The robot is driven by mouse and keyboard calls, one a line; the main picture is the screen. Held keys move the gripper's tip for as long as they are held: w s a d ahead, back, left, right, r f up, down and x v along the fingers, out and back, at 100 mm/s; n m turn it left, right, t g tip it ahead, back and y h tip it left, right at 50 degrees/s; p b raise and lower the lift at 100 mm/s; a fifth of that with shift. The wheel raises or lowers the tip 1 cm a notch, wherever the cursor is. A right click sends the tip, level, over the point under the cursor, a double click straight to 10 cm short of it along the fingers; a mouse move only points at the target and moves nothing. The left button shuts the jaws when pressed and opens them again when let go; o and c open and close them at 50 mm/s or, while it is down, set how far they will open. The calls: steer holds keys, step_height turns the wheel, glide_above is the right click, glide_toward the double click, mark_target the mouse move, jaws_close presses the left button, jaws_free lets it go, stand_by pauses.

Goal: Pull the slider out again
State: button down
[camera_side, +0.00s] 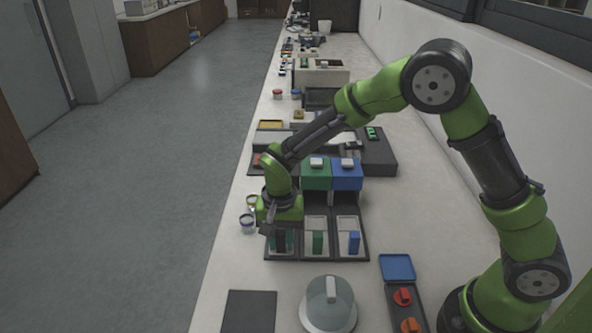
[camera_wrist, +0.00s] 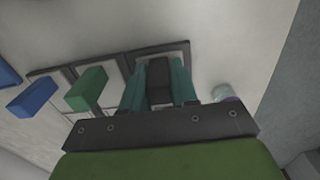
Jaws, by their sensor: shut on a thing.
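My gripper (camera_side: 281,237) is low over the leftmost of three slider trays in the side view, pointing down. In the wrist view its two teal fingers (camera_wrist: 158,88) stand on either side of a dark upright slider handle (camera_wrist: 159,72) and are shut on it. The pale tray plate with a dark rim (camera_wrist: 176,50) shows around that handle. The green handle (camera_side: 318,242) and the blue handle (camera_side: 354,242) stand upright on the neighbouring slider trays, apart from my gripper. My arm hides most of the press unit behind the leftmost slider.
Green (camera_side: 316,177) and blue (camera_side: 347,178) press blocks with pale tops stand behind the sliders. Small jars (camera_side: 247,221) sit left by the bench edge. A grey dome with a lever (camera_side: 328,304), a dark mat (camera_side: 249,312) and a red-knob panel (camera_side: 403,297) are in front.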

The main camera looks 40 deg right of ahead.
steer(key=shift+s+a, duration=0.35)
steer(key=shift+a, duration=0.05)
steer(key=c, duration=1)
jaws_free()
steer(key=shift+o, duration=0.2)
steer(key=shift+w+d+r, duration=0.1)
steer(key=shift+r, duration=0.35)
step_height(320, 180, up, 16)
